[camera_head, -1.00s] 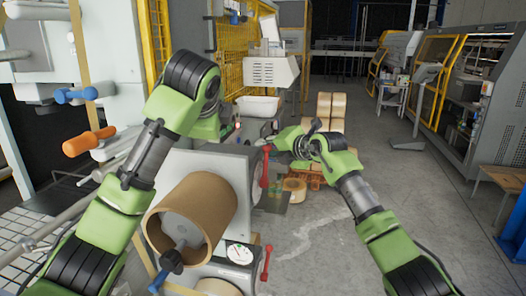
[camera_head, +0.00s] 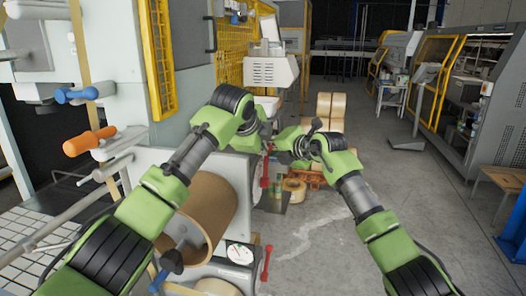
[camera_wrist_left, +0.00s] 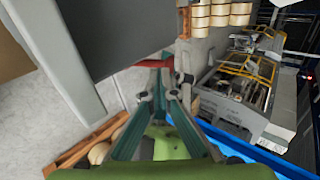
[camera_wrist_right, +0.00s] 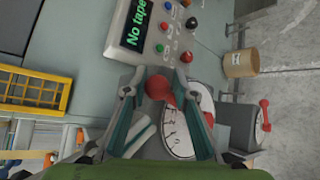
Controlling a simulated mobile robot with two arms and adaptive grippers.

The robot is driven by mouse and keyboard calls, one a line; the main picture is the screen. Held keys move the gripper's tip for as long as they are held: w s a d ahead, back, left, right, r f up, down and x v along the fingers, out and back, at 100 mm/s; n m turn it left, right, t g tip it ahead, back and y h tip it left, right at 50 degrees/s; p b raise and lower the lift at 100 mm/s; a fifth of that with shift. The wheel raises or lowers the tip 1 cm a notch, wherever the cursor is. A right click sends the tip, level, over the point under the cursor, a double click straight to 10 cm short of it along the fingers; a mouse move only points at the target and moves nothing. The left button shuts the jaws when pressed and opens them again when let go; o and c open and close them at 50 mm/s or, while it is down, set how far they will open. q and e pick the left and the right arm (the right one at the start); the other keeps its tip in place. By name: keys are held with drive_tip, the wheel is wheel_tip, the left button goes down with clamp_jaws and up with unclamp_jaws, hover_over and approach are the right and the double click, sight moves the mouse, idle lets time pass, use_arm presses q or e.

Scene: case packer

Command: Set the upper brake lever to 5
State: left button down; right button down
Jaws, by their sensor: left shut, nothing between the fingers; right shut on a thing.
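The upper brake lever (camera_head: 265,172) is red and stands at the right side of the grey machine box. In the right wrist view its round red knob (camera_wrist_right: 158,88) is between the fingers of my right gripper (camera_wrist_right: 158,92), which is shut on it. The white dial (camera_wrist_right: 180,135) beside it is partly covered by the lever and a finger, so I cannot read the setting. My left gripper (camera_wrist_left: 160,88) is shut and empty, near the grey box, with a red piece (camera_wrist_left: 152,62) just beyond its fingertips. In the head view the arms hide most of both grippers.
A lower red lever (camera_head: 267,262) stands beside a lower dial (camera_head: 240,253). A large brown roll (camera_head: 205,207) sits left of them, partly behind my left arm. A control panel (camera_wrist_right: 165,30) is close to my right gripper.

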use_arm(q)
drive_tip(key=shift+x, duration=0.9)
use_arm(e)
drive_tip(key=shift+a+f, duration=0.15)
drive_tip(key=shift+f, duration=0.2)
drive_tip(key=shift+s, duration=0.1)
